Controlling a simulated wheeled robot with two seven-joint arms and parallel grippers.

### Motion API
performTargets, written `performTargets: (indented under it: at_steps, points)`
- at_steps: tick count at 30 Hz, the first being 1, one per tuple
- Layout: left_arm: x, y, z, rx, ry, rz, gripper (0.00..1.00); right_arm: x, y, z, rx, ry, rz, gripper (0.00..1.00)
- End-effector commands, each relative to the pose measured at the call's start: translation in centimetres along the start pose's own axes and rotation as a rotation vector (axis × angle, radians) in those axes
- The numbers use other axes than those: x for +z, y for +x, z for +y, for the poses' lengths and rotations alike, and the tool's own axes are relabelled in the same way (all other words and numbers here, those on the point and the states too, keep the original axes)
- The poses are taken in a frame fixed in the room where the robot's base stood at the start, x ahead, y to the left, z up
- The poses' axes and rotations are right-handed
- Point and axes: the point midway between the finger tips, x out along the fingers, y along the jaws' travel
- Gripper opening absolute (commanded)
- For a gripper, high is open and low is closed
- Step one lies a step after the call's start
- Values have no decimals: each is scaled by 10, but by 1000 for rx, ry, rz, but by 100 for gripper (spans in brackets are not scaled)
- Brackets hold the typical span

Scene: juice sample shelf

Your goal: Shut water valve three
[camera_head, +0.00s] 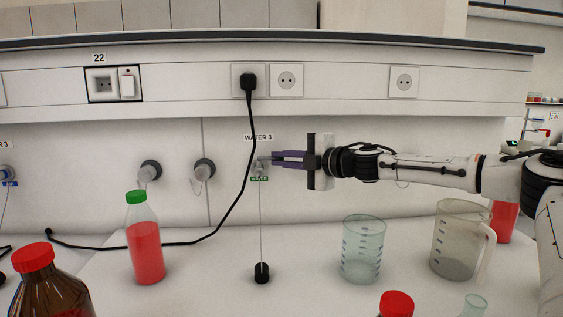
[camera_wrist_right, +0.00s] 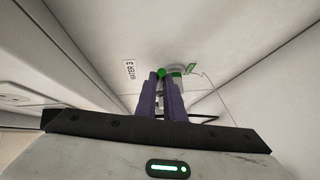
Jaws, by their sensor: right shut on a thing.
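The water valve three (camera_head: 260,171) is on the back wall, under the "WATER 3" label (camera_head: 257,138), with a green tag just below it. My right gripper (camera_head: 275,158) reaches in from the right, and its purple fingers are shut on the valve's handle. In the right wrist view the fingers (camera_wrist_right: 166,80) meet at the green valve part (camera_wrist_right: 176,71), beside the sideways "WATER 3" label (camera_wrist_right: 129,73). The fingers hide much of the handle, so its angle is unclear. My left gripper is not in view.
A black cable (camera_head: 236,190) hangs from a wall plug just left of the valve. A bottle of red liquid (camera_head: 146,252), a beaker (camera_head: 362,250) and a jug (camera_head: 455,243) stand on the bench. A thin line runs down from the valve to a black weight (camera_head: 262,273).

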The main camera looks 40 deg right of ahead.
Motion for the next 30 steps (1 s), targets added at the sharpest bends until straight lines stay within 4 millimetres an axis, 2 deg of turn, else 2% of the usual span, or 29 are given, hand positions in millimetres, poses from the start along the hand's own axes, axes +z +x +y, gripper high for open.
performTargets:
  at_steps: [13, 14, 17, 30]
  points:
    - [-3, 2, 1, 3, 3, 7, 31, 2, -1, 1, -6, -8, 47, 0]
    - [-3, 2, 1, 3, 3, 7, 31, 2, -1, 1, -6, -8, 47, 10]
    - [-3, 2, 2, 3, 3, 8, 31, 2, -1, 1, -6, -8, 47, 27]
    - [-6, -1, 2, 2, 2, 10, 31, 3, -4, 3, -5, -8, 44, 28]
